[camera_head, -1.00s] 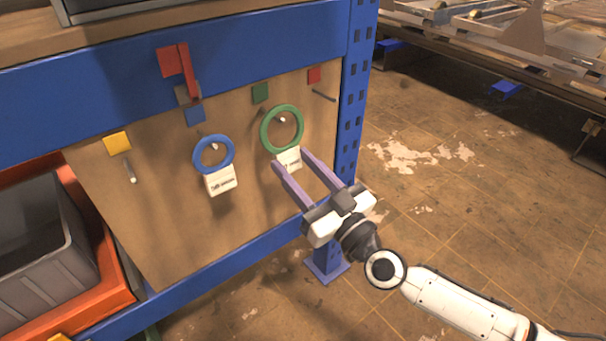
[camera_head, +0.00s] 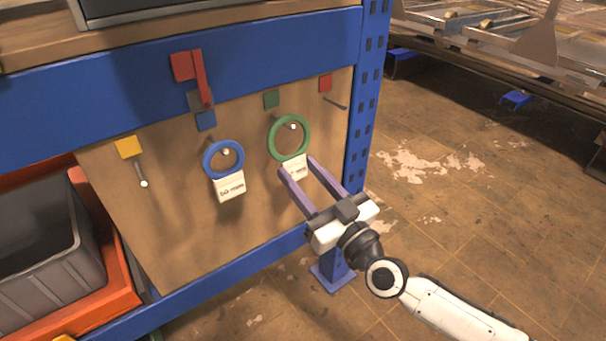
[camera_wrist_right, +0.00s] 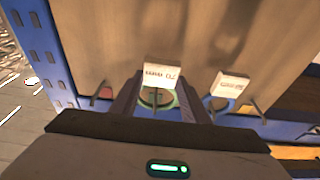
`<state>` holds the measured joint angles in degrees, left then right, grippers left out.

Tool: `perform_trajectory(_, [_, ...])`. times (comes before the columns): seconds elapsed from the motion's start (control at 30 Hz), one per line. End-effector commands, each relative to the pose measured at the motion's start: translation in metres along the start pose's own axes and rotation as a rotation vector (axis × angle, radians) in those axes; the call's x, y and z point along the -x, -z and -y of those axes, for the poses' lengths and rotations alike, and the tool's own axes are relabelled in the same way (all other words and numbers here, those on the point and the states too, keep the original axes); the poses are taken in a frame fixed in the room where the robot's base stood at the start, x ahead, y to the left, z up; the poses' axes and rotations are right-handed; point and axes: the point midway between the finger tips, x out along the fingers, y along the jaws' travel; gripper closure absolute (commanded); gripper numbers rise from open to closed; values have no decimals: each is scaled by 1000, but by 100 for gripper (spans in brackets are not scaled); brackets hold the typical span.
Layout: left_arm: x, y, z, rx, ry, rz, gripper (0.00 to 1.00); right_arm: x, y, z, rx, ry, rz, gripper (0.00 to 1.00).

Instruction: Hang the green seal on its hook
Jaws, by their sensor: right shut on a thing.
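The green seal (camera_head: 275,149) is a green ring with a white tag (camera_head: 294,172) below it. The ring surrounds the tip of a peg under the green square (camera_head: 271,99) on the board; whether it rests on the peg is unclear. My right gripper (camera_head: 298,168) is shut on the seal at its tag, one finger on each side. My left gripper is not in view.
A blue ring (camera_head: 209,161) with a white tag hangs at a peg to the left. Bare pegs sit under the yellow square (camera_head: 128,147) and the red square (camera_head: 325,83). A blue post (camera_head: 363,120) bounds the board at right. A grey bin (camera_head: 45,260) stands lower left.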

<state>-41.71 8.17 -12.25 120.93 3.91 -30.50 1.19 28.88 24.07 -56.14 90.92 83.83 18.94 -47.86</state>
Motion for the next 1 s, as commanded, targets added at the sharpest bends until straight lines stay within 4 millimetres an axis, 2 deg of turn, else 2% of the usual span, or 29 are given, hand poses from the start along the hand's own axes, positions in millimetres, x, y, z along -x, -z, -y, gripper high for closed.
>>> perform_trajectory(0.03, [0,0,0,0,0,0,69,0,0,0,0,0,0,53])
perform_trajectory(0.13, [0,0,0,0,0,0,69,0,0,0,0,0,0,37])
perform_trajectory(0.47, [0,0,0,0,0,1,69,3,0,0,0,0,1,37])
perform_trajectory(0.57, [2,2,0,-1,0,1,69,13,-1,-1,2,-1,4,37])
perform_trajectory(0.8, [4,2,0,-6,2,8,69,60,-1,0,1,-1,5,37])
perform_trajectory(1.0, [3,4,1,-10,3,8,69,92,-1,0,1,0,3,37])
